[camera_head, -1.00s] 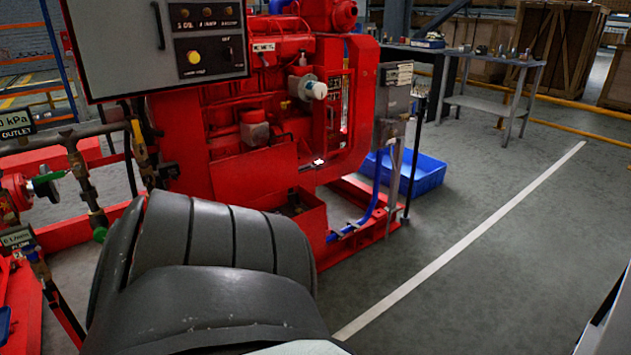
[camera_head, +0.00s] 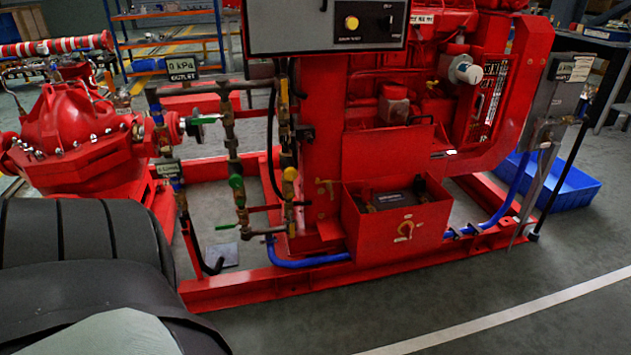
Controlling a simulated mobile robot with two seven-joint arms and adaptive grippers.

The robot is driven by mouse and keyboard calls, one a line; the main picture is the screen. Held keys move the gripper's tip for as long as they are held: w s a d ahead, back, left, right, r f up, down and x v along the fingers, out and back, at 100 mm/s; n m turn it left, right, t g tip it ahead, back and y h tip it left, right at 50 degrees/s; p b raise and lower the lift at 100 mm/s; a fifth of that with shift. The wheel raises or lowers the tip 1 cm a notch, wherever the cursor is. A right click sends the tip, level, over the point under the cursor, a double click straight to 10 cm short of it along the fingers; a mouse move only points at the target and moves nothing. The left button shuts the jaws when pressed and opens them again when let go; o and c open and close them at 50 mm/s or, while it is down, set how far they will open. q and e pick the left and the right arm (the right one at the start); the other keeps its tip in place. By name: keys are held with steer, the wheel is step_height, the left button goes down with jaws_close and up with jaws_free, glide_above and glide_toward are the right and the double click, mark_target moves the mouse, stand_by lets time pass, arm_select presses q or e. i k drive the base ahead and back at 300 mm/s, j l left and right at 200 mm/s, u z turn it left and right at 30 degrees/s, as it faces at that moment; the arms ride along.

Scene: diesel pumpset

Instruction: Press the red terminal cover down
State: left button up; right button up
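A dark battery (camera_head: 392,197) sits inside an open-topped red box (camera_head: 402,235) at the foot of the red engine. Small brass-coloured fittings show at its left and right ends. A red terminal cover cannot be made out on it at this size; the box is red too. A red plate (camera_head: 388,150) stands upright behind the box opening. Neither of my grippers shows in the head view. A dark part of my own body fills the lower left corner, well apart from the box.
The red base frame (camera_head: 270,288) and a blue hose (camera_head: 312,262) run along the floor beside the box. Valves and pipes (camera_head: 235,182) stand left of it, near a red pump (camera_head: 75,145). A grey control panel (camera_head: 300,28) overhangs above. The floor in front is clear.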

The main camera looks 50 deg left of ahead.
mark_target(368, 191)
steer(key=i+j+u, duration=0.15)
steer(key=u, duration=0.25)
steer(key=i+u, duration=0.6)
steer(key=u, duration=0.15)
steer(key=i, duration=0.5)
